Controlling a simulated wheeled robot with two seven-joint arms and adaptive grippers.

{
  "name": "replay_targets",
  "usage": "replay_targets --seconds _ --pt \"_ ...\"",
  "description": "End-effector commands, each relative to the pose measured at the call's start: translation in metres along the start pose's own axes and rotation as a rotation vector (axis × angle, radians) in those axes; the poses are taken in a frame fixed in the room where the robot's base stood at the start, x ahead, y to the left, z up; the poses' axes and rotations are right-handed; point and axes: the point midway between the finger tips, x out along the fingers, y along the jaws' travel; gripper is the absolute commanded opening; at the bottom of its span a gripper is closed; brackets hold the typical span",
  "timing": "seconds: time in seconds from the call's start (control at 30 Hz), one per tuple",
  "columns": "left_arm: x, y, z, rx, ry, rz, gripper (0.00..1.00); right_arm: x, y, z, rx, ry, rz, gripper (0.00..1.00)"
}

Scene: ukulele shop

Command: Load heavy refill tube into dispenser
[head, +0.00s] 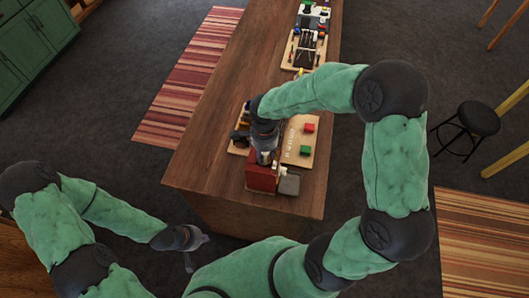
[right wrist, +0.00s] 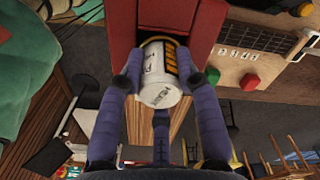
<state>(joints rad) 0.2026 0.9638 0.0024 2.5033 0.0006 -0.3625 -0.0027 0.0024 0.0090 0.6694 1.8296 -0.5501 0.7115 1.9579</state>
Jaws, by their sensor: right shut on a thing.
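The refill tube (right wrist: 162,92) is a white cylinder with a yellow band and dark print reading "HEAVY" on its near end. My right gripper (right wrist: 160,68) is shut on it, with dark fingers on both sides. The red dispenser (right wrist: 124,32) is open in front of the tube, and the tube's far end lies at or inside its opening; how deep I cannot tell. In the head view, the red dispenser (head: 262,179) stands near the counter's front end, with my right gripper (head: 264,153) just behind it. My left gripper (head: 197,244) hangs empty left of the counter's front end, its fingers apart.
The wooden counter (head: 205,135) runs away from me. A wooden board with a red block (head: 309,128) and a green block (head: 305,150) lies beside the dispenser. A grey box (head: 289,184) adjoins the dispenser. A black stool (head: 478,118) stands at right.

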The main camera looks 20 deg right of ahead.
Motion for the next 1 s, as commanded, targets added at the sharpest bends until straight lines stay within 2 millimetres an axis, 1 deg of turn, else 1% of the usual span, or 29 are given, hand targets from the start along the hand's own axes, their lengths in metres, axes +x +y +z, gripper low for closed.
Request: replay_targets --seconds 0.17,0.2,0.23,0.57,1.0 --pt "0.004 -0.001 0.000 0.000 0.000 0.000 0.00 0.004 0.000 0.000 0.000 0.000 0.000 0.00" --pt "0.003 -0.001 0.000 0.000 0.000 0.000 0.00 0.003 0.000 0.000 0.000 0.000 0.000 0.42" --pt "0.003 -0.001 0.000 0.000 0.000 0.000 0.00 0.003 0.000 0.000 0.000 0.000 0.000 0.43" --pt "0.002 -0.001 0.000 0.000 0.000 0.000 0.00 0.001 0.000 0.000 0.000 0.000 0.000 0.43" --pt "-0.013 0.005 0.001 0.000 0.000 0.000 0.00 -0.029 0.000 0.000 -0.001 0.000 -0.001 0.43"
